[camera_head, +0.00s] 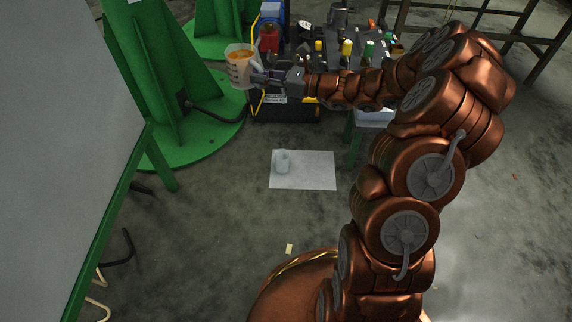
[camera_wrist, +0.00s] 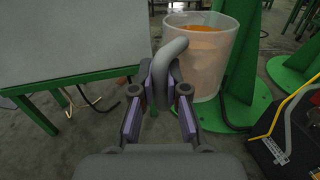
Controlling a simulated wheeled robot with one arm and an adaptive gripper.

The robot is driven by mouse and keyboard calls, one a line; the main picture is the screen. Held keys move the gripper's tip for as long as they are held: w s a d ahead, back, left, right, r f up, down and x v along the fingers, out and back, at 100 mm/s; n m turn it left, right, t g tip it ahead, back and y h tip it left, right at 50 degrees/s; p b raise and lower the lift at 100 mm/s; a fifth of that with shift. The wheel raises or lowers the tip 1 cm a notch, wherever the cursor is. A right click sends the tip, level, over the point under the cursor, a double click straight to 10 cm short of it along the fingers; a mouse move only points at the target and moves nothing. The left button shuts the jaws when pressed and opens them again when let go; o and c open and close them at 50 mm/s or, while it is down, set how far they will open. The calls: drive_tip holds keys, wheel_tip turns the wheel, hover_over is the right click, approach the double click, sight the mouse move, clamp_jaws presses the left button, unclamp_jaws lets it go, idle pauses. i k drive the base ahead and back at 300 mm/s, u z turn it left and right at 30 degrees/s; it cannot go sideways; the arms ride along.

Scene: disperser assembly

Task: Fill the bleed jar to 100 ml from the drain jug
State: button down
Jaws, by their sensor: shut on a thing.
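My gripper (camera_head: 262,76) is shut on the handle of the drain jug (camera_head: 232,72), a translucent jug with orange liquid in it. The wrist view shows the two fingers of my gripper (camera_wrist: 161,92) on either side of the curved grey handle, and the jug (camera_wrist: 205,65) just beyond, roughly upright. The jug is held up in the air, in front of the green machine base. A small whitish jar (camera_head: 283,162), which looks like the bleed jar, stands on a white sheet (camera_head: 315,180) on the floor, below and to the right of the jug. Its level cannot be read.
A green machine base (camera_head: 185,140) stands at the left back. A dark bench unit (camera_head: 285,112) with bottles and a red container (camera_head: 269,38) is behind my arm. A grey panel with a green frame (camera_head: 70,100) fills the left. The floor around the sheet is mostly clear.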

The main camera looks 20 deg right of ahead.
sight(281, 156)
drive_tip(key=z, duration=0.05)
drive_tip(key=k, duration=0.1)
drive_tip(key=z, duration=1.2)
drive_tip(key=i, duration=0.5)
drive_tip(key=u, duration=1.65)
